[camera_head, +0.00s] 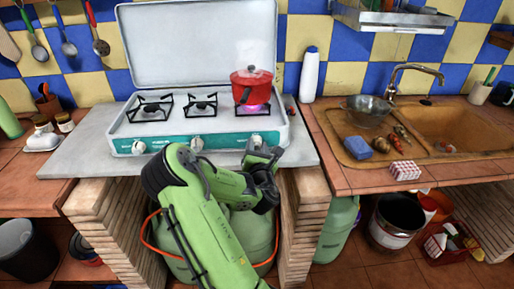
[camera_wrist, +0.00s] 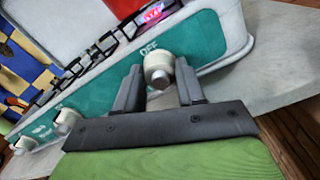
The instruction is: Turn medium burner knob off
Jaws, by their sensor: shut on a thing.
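A white gas stove (camera_head: 205,75) with a teal front panel stands on the grey counter, lid raised. A red pot (camera_head: 252,86) sits on its right burner, where a purple flame glows. My gripper (camera_head: 262,158) is at the panel's right part. In the wrist view, my gripper (camera_wrist: 158,80) is shut on the rightmost knob (camera_wrist: 159,66), one finger on each side. An "OFF" label (camera_wrist: 149,49) is printed just above that knob. The other two knobs, the middle one (camera_wrist: 66,118) and the left one (camera_wrist: 25,143), are clear of my gripper. Which knob is the medium one I cannot tell.
The left burner (camera_head: 151,109) and middle burner (camera_head: 201,106) are bare. A white bottle (camera_head: 310,75) stands right of the stove. Brick pillars (camera_head: 302,215) flank the open space below, where green gas cylinders (camera_head: 255,232) stand. A sink (camera_head: 455,127) is at the right.

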